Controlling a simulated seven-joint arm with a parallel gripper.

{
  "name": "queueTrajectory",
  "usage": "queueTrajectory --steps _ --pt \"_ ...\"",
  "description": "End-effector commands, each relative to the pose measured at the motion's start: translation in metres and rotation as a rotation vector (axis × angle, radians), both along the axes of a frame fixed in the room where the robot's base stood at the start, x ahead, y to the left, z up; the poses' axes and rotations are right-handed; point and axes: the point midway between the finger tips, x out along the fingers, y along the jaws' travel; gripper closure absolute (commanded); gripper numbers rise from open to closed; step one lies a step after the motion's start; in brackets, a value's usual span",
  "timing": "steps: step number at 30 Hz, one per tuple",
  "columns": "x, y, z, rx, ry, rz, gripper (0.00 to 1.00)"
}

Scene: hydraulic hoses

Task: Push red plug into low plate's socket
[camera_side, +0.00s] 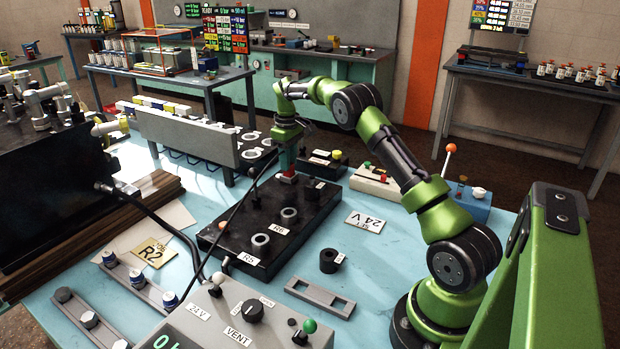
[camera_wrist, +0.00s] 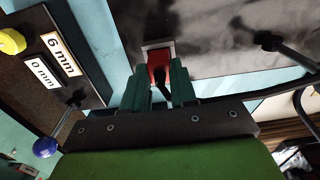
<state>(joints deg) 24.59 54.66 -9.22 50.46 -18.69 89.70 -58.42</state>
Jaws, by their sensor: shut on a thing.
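The low plate (camera_side: 238,224) is a black block on the blue table, with several round sockets and labels such as R5 and R6. My gripper (camera_side: 288,168) is at the plate's far end, pointing down. In the wrist view, the green fingers of my gripper (camera_wrist: 160,84) are shut on the red plug (camera_wrist: 159,57). The red plug (camera_side: 288,179) also shows small under the fingers in the side view. Its front meets a pale square fitting on the dark plate (camera_wrist: 225,25). The fingers and plug hide the socket opening, so I cannot tell how deep the plug sits.
A raised grey rack (camera_side: 200,141) with round holes stands behind and left. A dark box with a yellow knob (camera_side: 336,155) is close to the gripper's right.

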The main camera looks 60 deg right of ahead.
Motion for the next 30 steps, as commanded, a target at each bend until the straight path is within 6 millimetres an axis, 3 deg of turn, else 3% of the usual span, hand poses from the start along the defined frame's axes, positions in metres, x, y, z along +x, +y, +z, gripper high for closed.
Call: queueTrajectory --steps 11,12,18,26,30 --pt "0.000 0.000 -0.010 0.001 0.001 -0.001 1.00" --pt "0.000 0.000 -0.010 0.000 0.001 -0.001 0.70" --pt "0.000 0.000 -0.010 0.000 0.001 -0.001 0.44" --pt "0.000 0.000 -0.009 0.000 0.000 -0.001 0.44" --pt "0.001 0.000 0.002 -0.001 -0.003 0.000 0.44"
